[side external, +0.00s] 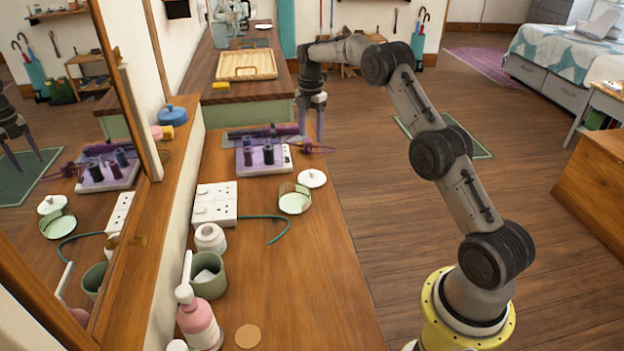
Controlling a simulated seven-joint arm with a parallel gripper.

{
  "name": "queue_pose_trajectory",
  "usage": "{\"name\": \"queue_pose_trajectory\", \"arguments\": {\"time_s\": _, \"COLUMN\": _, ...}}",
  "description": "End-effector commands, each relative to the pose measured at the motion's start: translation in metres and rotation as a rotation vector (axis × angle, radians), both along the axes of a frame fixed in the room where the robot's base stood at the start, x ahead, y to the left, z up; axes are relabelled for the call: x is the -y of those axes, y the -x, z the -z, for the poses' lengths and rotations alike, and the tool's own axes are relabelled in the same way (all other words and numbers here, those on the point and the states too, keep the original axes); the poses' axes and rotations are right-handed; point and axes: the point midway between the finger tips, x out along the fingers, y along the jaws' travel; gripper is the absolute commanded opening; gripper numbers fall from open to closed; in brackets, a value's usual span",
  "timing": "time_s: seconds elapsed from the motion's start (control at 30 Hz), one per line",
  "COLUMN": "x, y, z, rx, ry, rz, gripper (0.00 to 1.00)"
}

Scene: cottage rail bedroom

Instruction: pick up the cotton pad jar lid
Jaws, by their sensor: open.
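A small round white lid with a knob (312,178), which looks like the cotton pad jar lid, lies on the wooden dresser top near its right edge. An open green-tinted jar (294,201) is just in front of it. My gripper (311,137) points down beyond the lid, near the dresser's far right edge. Its two fingers are apart with nothing between them. The gripper is clear of the lid. Whether the jar holds pads is hard to tell.
A purple-topped stand with dark bottles (264,156) and a purple styling tool (264,131) lie left of my gripper. A white socket block (215,204) with a green cord, a green cup (208,287) and a pink pump bottle (199,323) stand nearer. A mirror (80,130) reflects the dresser.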

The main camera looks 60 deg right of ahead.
Motion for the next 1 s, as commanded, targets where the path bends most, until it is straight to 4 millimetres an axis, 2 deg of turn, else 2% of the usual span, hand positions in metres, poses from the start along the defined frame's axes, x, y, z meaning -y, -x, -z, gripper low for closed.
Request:
{"name": "queue_pose_trajectory", "arguments": {"time_s": 0.4, "x": 0.0, "y": 0.001, "z": 0.069, "rx": -0.001, "ry": -0.001, "rz": 0.001, "gripper": 0.6}}
{"name": "queue_pose_trajectory", "arguments": {"time_s": 0.67, "x": 0.001, "y": 0.002, "z": 0.087, "rx": 0.0, "ry": 0.0, "rz": 0.001, "gripper": 0.6}}
{"name": "queue_pose_trajectory", "arguments": {"time_s": 0.9, "x": 0.002, "y": 0.004, "z": 0.121, "rx": 0.0, "ry": 0.0, "rz": 0.001, "gripper": 0.6}}
{"name": "queue_pose_trajectory", "arguments": {"time_s": 1.0, "x": 0.002, "y": 0.003, "z": 0.128, "rx": 0.001, "ry": 0.001, "rz": 0.001, "gripper": 0.6}}
